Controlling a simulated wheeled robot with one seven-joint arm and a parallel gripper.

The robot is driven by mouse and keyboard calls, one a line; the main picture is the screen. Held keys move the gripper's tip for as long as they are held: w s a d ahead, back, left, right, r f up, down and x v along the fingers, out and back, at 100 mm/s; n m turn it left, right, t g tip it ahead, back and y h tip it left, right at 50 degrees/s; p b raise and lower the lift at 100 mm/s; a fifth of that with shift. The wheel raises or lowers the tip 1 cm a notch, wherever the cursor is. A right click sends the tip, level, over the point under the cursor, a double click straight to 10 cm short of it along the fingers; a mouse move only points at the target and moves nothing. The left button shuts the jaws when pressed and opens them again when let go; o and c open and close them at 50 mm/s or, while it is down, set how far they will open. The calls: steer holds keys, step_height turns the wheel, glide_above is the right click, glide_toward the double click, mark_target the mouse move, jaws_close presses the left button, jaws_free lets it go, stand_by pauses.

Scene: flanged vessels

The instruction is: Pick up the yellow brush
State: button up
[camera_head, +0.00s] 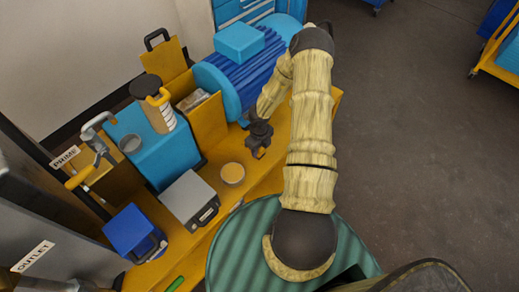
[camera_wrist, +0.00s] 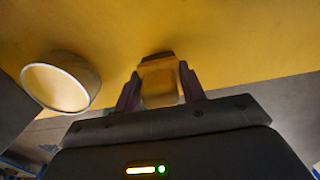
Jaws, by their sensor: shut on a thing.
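My gripper (camera_head: 259,148) hangs over the orange-yellow bench top in the head view, pointing down. In the wrist view its two dark fingers (camera_wrist: 160,92) are shut on a small yellow-tan block with a brown far edge, which I take to be the yellow brush (camera_wrist: 160,80). Only this part of the brush shows; its full shape is hidden. In the head view I cannot make the brush out at the fingers. Whether it touches the bench is unclear.
A round cup (camera_head: 232,174) stands left of my gripper; it also shows in the wrist view (camera_wrist: 62,84). A grey case (camera_head: 189,201), a blue case (camera_head: 134,232) and a blue box (camera_head: 150,145) stand further left. A blue ribbed motor (camera_head: 240,75) is behind.

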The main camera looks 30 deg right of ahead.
step_height(320, 180, up, 10)
steer(key=shift+f+p, duration=0.15)
steer(key=shift+p, duration=0.35)
steer(key=shift+a, duration=0.1)
stand_by(1.7)
steer(key=n, duration=0.1)
steer(key=a+n, duration=0.1)
steer(key=n, duration=0.1)
steer(key=shift+w+a+f+n, duration=0.1)
steer(key=shift+w+a+n, duration=0.15)
steer(key=shift+n, duration=0.15)
steer(key=a+n, duration=0.6)
steer(key=n, duration=0.8)
steer(key=w+a+n, duration=0.1)
steer(key=a+n, duration=0.4)
steer(key=n, duration=0.9)
steer(key=shift+w+a+f, duration=0.3)
steer(key=shift+a+f, duration=0.05)
steer(key=shift+a, duration=0.05)
